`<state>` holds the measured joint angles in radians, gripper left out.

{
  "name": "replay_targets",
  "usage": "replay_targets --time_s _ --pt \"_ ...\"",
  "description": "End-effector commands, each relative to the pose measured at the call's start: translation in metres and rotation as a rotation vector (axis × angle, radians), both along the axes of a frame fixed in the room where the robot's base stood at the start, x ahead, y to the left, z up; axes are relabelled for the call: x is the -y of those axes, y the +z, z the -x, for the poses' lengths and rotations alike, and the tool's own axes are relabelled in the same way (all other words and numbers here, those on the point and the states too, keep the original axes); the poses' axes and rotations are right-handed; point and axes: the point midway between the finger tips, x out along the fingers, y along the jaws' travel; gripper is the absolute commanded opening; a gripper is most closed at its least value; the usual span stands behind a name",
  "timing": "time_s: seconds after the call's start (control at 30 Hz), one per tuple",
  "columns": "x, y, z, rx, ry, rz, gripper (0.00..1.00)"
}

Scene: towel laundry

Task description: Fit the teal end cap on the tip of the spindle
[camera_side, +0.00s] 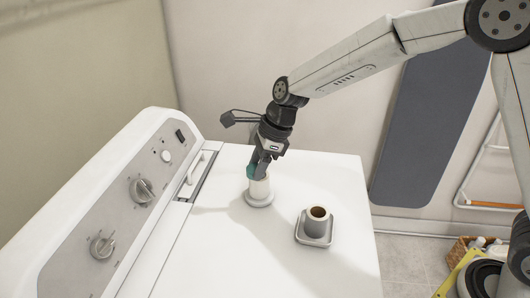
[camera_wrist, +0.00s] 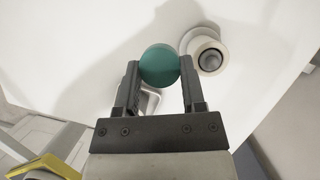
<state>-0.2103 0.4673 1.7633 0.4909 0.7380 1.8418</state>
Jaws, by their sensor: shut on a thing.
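The teal end cap (camera_wrist: 159,64) is a round disc held between the two fingers of my gripper (camera_wrist: 160,82) in the wrist view. In the side view the cap (camera_side: 251,173) shows at the fingertips of my gripper (camera_side: 260,170), just by the top of the spindle (camera_side: 259,189). The spindle is a cream upright post on a round white base. In the wrist view the spindle (camera_wrist: 205,45), with its grey tip, lies right of the cap and beyond the right finger. The cap is not over the tip there. Whether they touch cannot be told.
A grey square tray (camera_side: 311,239) with a grey roll with a brown core (camera_side: 318,213) stands to the right on the white washer top (camera_side: 225,265). The washer's control panel (camera_side: 120,210) rises at the left. The front of the top is clear.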

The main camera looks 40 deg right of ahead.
Motion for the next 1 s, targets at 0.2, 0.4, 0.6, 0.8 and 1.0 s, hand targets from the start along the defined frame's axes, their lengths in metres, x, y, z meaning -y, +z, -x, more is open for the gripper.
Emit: replay_targets --time_s 0.2,0.4,0.6,0.8,1.0 --pt "0.031 0.002 -0.036 0.001 -0.008 0.003 0.00" --pt "0.045 0.004 -0.051 0.002 -0.010 0.004 0.00" --pt "0.048 0.004 -0.053 0.002 -0.010 0.005 0.00" --pt "0.048 0.002 -0.053 0.001 -0.010 0.005 0.00" --pt "0.047 -0.007 -0.052 0.000 -0.008 0.005 0.00"
